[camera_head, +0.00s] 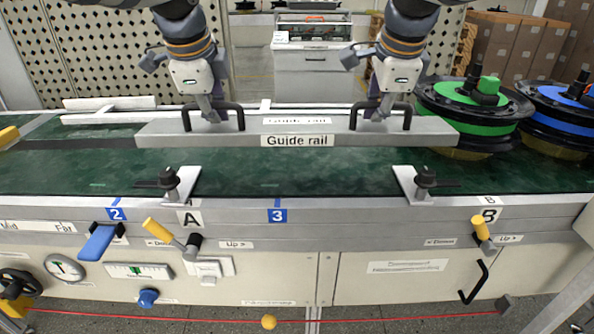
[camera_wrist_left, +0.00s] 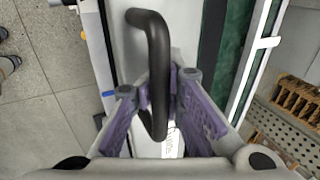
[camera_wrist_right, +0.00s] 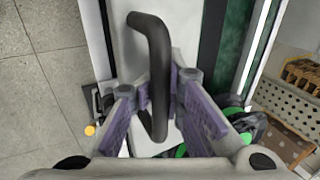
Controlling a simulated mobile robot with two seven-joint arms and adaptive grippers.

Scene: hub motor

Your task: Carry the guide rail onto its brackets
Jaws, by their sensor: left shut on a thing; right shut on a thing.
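The grey guide rail (camera_head: 370,138), labelled on its front face, spans level across the green belt in the head view. It lies farther back than the brackets and appears held above the belt. My left gripper (camera_head: 212,118) is shut on the rail's left black handle (camera_wrist_left: 158,60). My right gripper (camera_head: 378,117) is shut on the right black handle (camera_wrist_right: 158,60). Both wrist views show the handle bar between purple finger pads. The left bracket (camera_head: 185,184) at A and the right bracket (camera_head: 405,182) at B stand on the near conveyor edge, each with a black knob. No rail rests on them.
A green-and-black hub motor (camera_head: 465,110) sits on the belt close by the rail's right end, with a blue one (camera_head: 565,110) beyond. The conveyor's near side (camera_head: 330,215) carries yellow levers at A and B. The belt (camera_head: 300,175) between the brackets is clear.

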